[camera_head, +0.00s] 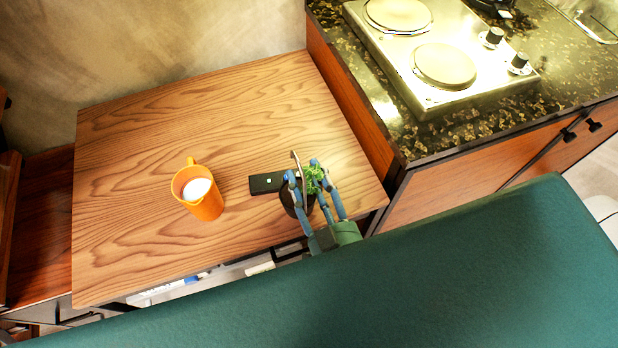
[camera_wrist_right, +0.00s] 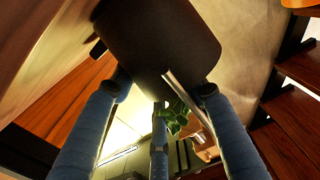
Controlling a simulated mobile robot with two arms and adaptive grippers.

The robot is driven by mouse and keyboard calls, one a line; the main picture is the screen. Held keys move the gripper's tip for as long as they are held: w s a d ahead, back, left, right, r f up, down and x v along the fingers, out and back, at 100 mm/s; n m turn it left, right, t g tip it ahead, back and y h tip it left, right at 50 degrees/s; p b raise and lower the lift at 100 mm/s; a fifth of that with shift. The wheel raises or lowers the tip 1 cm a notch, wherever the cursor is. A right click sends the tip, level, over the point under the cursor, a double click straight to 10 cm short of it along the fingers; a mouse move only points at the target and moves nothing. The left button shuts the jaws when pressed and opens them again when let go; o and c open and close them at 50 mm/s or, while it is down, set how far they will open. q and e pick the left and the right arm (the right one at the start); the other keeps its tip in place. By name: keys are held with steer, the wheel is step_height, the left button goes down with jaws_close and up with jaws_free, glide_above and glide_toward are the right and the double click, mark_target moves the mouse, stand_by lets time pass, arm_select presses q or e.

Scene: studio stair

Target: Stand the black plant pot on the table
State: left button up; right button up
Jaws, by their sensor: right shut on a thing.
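The black plant pot (camera_head: 288,199) with a green plant (camera_head: 315,176) is at the front right of the wooden table (camera_head: 130,145). My right gripper (camera_head: 303,174) has its blue fingers shut around it, hiding part of it. In the right wrist view the pot (camera_wrist_right: 160,42) fills the top middle, between the fingertips (camera_wrist_right: 162,88), with leaves (camera_wrist_right: 175,120) below it. I cannot tell whether its base touches the table. My left gripper is not in view.
A black box with a green light (camera_head: 266,183) lies just left of the pot. An orange jug (camera_head: 203,196) with white contents stands further left. A stone counter with a hob (camera_head: 430,75) rises at the right. The table's back half is clear.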

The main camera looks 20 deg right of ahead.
steer(key=shift+f, duration=0.1)
steer(key=o, duration=1.4)
